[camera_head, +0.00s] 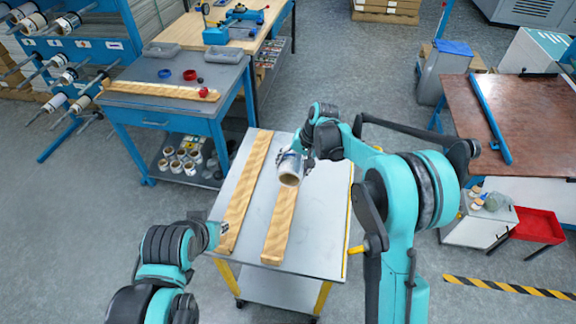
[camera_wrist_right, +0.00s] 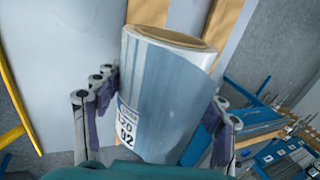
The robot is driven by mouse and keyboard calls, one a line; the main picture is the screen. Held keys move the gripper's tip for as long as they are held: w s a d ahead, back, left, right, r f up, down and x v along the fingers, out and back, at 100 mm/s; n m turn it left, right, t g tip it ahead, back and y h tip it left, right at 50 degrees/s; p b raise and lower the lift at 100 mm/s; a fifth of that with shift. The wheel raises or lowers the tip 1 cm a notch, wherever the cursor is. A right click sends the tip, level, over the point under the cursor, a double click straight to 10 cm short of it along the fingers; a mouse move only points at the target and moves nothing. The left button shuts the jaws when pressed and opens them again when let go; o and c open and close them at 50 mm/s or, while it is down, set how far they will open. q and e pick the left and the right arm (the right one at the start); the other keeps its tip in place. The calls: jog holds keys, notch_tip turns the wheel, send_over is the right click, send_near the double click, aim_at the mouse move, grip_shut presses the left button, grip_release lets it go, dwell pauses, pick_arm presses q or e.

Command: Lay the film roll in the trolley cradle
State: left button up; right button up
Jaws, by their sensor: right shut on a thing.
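The film roll (camera_head: 290,174) is silvery with a tan core end, over the right wooden rail of the trolley top in the head view. The trolley cradle is two parallel wooden rails, left (camera_head: 245,190) and right (camera_head: 281,225), on a grey top. I cannot tell whether the roll touches the rail. My left gripper (camera_head: 222,230) is by the near end of the left rail; its fingers are unclear.
A blue workbench (camera_head: 165,112) with trays, rings and a wooden strip stands at the back left. A rack of rolls (camera_head: 70,75) is at far left. A brown-topped table (camera_head: 525,115) and a red bin (camera_head: 540,224) are at right. The trolley's right side is bare.

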jog(key=shift+w+a, duration=0.4)
jog(key=shift+a, duration=0.1)
jog(key=shift+d+f+b, duration=0.1)
jog(key=shift+f+b, duration=2.8)
jog(key=shift+f, duration=1.3)
jog(key=o, duration=1.5)
